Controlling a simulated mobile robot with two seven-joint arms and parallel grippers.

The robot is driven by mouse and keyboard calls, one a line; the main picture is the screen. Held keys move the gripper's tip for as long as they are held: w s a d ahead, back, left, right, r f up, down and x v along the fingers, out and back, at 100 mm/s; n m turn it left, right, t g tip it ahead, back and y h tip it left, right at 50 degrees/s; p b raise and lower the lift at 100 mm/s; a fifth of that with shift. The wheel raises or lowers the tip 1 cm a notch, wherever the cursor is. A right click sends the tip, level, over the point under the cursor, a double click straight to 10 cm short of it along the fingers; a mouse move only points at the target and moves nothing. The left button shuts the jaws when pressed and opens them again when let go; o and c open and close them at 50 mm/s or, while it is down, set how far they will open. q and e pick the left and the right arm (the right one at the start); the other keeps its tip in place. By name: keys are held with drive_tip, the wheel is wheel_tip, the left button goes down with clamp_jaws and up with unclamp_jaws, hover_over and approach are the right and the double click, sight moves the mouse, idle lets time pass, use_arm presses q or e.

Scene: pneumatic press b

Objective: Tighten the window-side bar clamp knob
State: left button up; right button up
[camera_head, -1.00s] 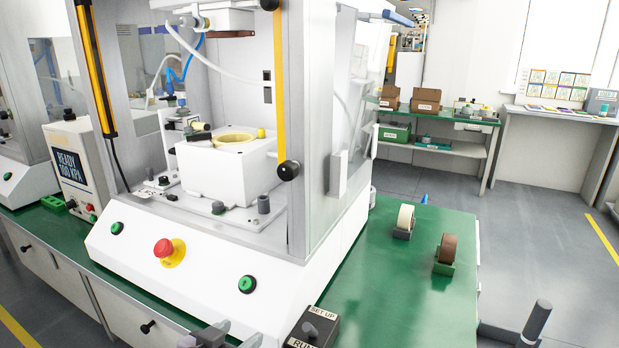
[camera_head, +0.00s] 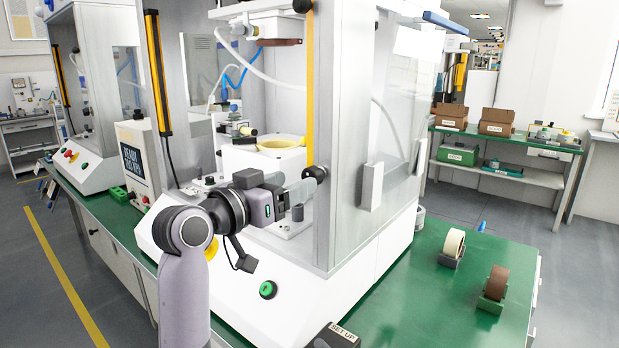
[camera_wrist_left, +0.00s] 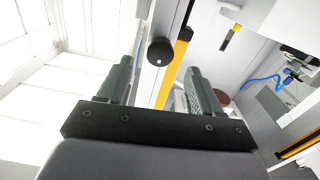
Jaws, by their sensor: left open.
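A round black knob (camera_head: 314,174) sits at the lower end of the yellow bar (camera_head: 310,85) on the press's right front post. A second black knob (camera_head: 302,5) is at that bar's upper end. My left gripper (camera_head: 298,189) is open and empty, just left of and slightly below the lower knob, with a small gap to it. In the left wrist view, one black knob (camera_wrist_left: 160,51) shows ahead between the two grey fingers, beside the yellow bar (camera_wrist_left: 178,62); the fingers do not touch it. My right gripper is out of view.
The clear press panel (camera_head: 405,110) and its white handle block (camera_head: 372,186) stand right of the knob. A white fixture (camera_head: 240,158) is inside the press. Two tape rolls (camera_head: 453,243) (camera_head: 496,283) stand on the green bench top. A SET UP box (camera_head: 338,336) is at the bottom edge.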

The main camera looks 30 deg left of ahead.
use_arm(q)
drive_tip(key=shift+w+d, duration=0.15)
drive_tip(key=shift+w, duration=1.1)
drive_tip(key=shift+w+d, duration=0.1)
drive_tip(key=shift+w, duration=1.1)
drive_tip(key=c, duration=1.1)
